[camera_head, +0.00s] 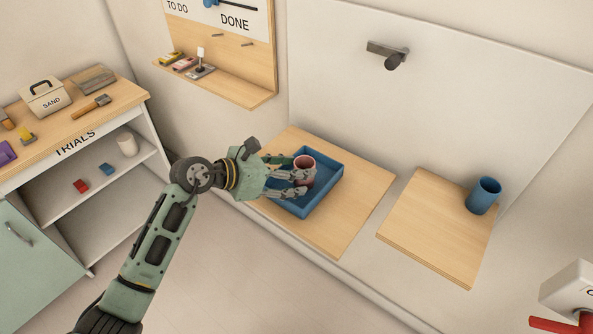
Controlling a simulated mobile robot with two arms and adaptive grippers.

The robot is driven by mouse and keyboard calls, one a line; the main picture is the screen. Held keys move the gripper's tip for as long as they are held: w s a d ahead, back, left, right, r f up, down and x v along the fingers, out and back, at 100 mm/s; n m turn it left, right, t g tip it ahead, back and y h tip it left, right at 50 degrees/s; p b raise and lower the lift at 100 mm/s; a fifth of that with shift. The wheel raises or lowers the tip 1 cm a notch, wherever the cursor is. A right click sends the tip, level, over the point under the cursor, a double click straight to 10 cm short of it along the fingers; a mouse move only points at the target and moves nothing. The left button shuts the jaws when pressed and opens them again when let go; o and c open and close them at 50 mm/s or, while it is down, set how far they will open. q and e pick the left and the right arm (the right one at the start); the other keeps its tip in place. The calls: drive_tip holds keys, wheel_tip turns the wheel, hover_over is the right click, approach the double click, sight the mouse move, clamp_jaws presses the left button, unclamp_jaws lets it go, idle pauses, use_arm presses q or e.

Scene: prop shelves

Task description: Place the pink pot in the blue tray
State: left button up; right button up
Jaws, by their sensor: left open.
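The pink pot (306,164) stands upright within the outline of the blue tray (328,195), which lies on a wooden board against the wall. The pot's lower part is partly hidden by my fingers, so its contact with the tray floor cannot be seen. My left gripper (302,183) reaches in from the left over the tray's near left side. Its fingers are open and right beside the pot. My right gripper is not in view.
A blue cup (484,195) stands on a second wooden board (430,232) to the right. A lever fixture (388,54) is on the wall behind. A shelf unit (120,165) stands at left, and a white box with a red part (570,290) is at lower right.

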use_arm(q)
drive_tip(key=b+v, duration=0.1)
drive_tip(key=v, duration=0.9)
drive_tip(key=shift+s+a+b, duration=0.15)
drive_tip(key=shift+a+b, duration=0.15)
drive_tip(key=shift+b, duration=0.05)
drive_tip(key=shift+r, duration=0.1)
